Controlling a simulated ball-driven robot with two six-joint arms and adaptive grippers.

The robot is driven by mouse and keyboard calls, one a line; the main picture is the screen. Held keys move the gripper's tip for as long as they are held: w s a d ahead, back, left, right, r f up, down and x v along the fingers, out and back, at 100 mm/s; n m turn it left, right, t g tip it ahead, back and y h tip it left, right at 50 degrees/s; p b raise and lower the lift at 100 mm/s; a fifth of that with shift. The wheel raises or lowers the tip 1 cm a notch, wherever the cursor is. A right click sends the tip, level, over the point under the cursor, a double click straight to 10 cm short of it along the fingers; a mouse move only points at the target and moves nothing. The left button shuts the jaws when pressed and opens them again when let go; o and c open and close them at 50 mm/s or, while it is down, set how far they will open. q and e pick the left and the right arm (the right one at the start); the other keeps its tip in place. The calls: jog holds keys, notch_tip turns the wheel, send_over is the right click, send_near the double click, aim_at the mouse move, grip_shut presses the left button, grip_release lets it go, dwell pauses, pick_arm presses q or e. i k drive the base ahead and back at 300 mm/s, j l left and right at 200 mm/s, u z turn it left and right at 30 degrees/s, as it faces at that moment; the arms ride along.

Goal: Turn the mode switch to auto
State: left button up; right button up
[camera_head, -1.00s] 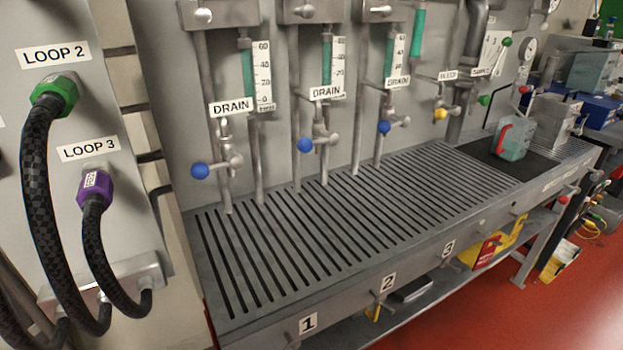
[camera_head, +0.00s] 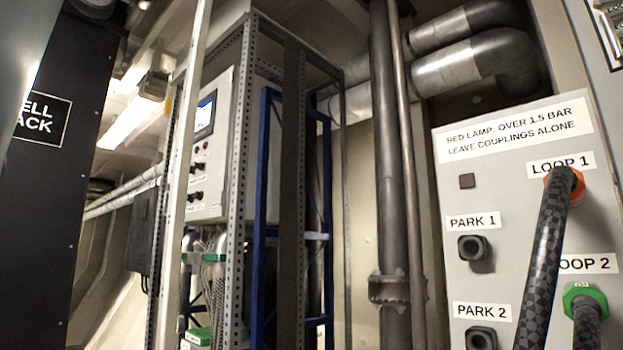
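A light grey control cabinet (camera_head: 211,160) stands behind a perforated metal frame, left of centre. Its front is seen at a steep angle. It has a lit blue-white screen (camera_head: 205,116) and several small dark knobs or switches (camera_head: 195,194) below it. I cannot read their labels or tell which one is the mode switch, nor its setting. Neither of my grippers is in view.
A coupling panel (camera_head: 448,220) on the right has a dark lamp (camera_head: 467,181), two park sockets and hoses at LOOP 1 and LOOP 2. A black rack (camera_head: 70,190) fills the left. Vertical pipes (camera_head: 386,150) stand between cabinet and panel.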

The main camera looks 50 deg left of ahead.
aim_at(200, 166)
jog(key=k+j+u, duration=0.1)
jog(key=u, duration=2.15)
jog(key=j+z, duration=0.15)
jog(key=j, duration=0.35)
jog(key=k+j+z, duration=0.15)
jog(key=j, duration=0.35)
jog(key=j+z, duration=0.15)
jog(key=j, duration=0.5)
jog(key=i, duration=0.05)
